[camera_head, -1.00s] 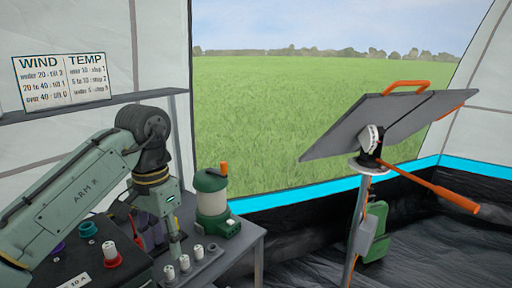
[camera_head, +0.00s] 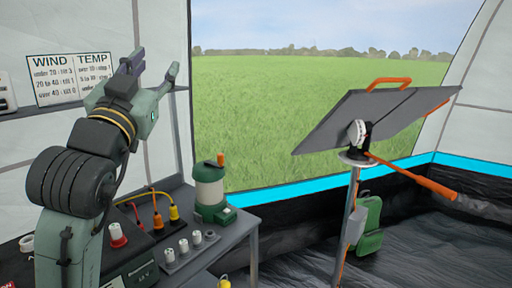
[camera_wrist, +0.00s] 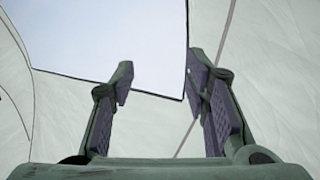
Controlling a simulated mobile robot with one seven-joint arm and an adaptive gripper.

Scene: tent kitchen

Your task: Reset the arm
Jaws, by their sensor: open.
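My gripper (camera_head: 152,78) is raised in front of the shelf sign in the head view, well above the table. Its jaws point upward and are apart. In the wrist view my gripper (camera_wrist: 158,95) is open with two dark padded fingers, and nothing is between them. Behind the fingers are only the tent wall (camera_wrist: 270,60) and a bright window (camera_wrist: 110,35).
The table (camera_head: 235,224) holds a green lantern (camera_head: 210,190), white pegs (camera_head: 184,246), a red-and-white knob (camera_head: 117,236) and orange and yellow plugs (camera_head: 174,213). A tilted panel (camera_head: 360,120) stands on a pole at right. A sign (camera_head: 62,80) rests on the shelf.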

